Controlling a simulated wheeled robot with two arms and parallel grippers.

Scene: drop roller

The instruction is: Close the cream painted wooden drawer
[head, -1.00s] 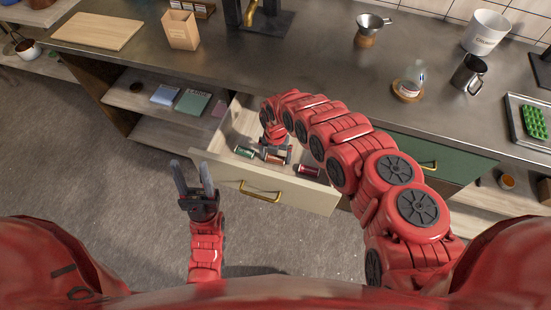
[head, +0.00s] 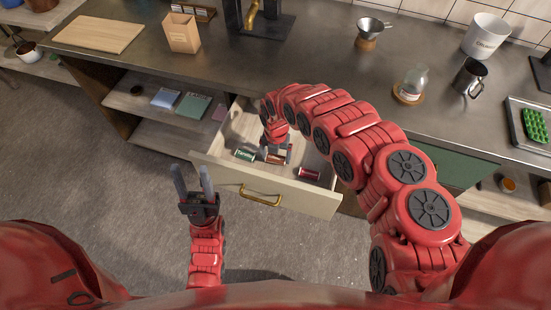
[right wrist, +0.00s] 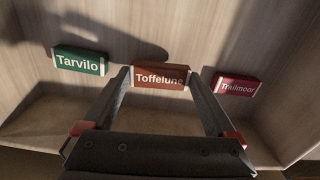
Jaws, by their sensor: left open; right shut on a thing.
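The cream drawer (head: 222,175) is pulled out below the counter, with a brass handle (head: 262,197) on its front. My right gripper (head: 276,155) reaches down into the drawer and is shut on the Toffelune item, with a finger at each end in the right wrist view (right wrist: 160,82). My left gripper (head: 192,182) is open and empty, in front of the drawer's left part.
The metal counter (head: 300,75) above holds a glass jar (head: 411,84), a dark mug (head: 469,77) and a wooden box (head: 182,33). Open shelves with books (head: 193,106) stand left of the drawer. A green drawer front (head: 455,168) is to the right. The floor in front is clear.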

